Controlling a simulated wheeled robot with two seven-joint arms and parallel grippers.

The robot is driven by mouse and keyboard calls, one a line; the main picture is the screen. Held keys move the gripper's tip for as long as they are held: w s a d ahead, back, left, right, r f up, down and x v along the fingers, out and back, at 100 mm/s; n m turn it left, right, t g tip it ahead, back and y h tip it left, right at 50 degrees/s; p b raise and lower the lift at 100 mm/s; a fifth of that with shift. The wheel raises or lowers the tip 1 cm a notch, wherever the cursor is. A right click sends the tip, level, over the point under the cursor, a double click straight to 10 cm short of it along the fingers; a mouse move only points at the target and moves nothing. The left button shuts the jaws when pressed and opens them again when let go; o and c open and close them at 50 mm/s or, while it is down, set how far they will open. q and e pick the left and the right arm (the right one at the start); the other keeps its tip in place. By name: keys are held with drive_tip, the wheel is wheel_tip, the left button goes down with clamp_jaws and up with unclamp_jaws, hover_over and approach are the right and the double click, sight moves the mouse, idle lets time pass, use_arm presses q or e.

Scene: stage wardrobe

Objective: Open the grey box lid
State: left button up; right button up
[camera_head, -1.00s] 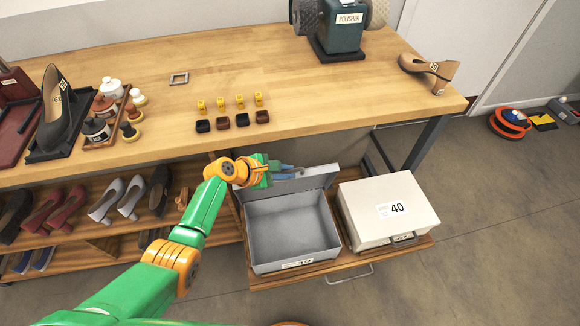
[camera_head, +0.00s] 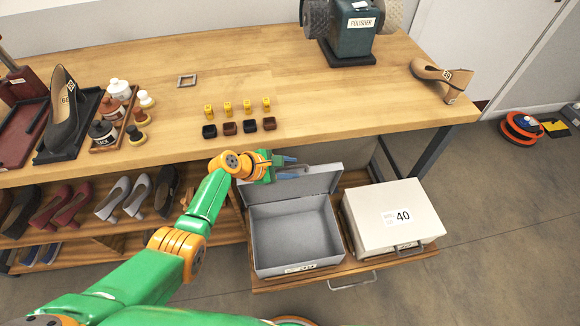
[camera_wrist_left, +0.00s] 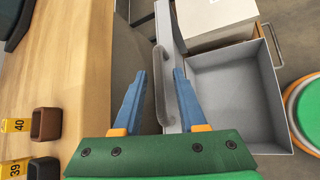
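The grey box (camera_head: 297,232) stands in the pulled-out drawer with its lid (camera_head: 310,183) raised at the back, leaning near upright. Its interior is bare and empty. My left gripper (camera_head: 291,162) is at the upper edge of the lid, on the far side of the box. In the left wrist view, my left gripper (camera_wrist_left: 157,82) is open, with the lid's handle (camera_wrist_left: 161,88) between its two blue fingers and visible gaps on both sides. The box interior (camera_wrist_left: 232,95) shows to the right there. My right gripper is in neither view.
A pale box marked 40 (camera_head: 385,225) stands right of the grey box in the drawer (camera_head: 345,277). The workbench (camera_head: 240,75) overhangs behind the lid, with small dark blocks (camera_head: 229,129) and yellow tags near its edge. Shoes (camera_head: 115,195) fill shelves at left.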

use_arm(q)
drive_tip(key=shift+a+r, duration=0.1)
drive_tip(key=shift+r, duration=0.1)
drive_tip(key=p+v, duration=0.3)
drive_tip(key=v, duration=0.3)
drive_tip(key=shift+s+a+r, duration=0.15)
drive_tip(key=shift+s+a, duration=0.05)
drive_tip(key=shift+a, duration=0.05)
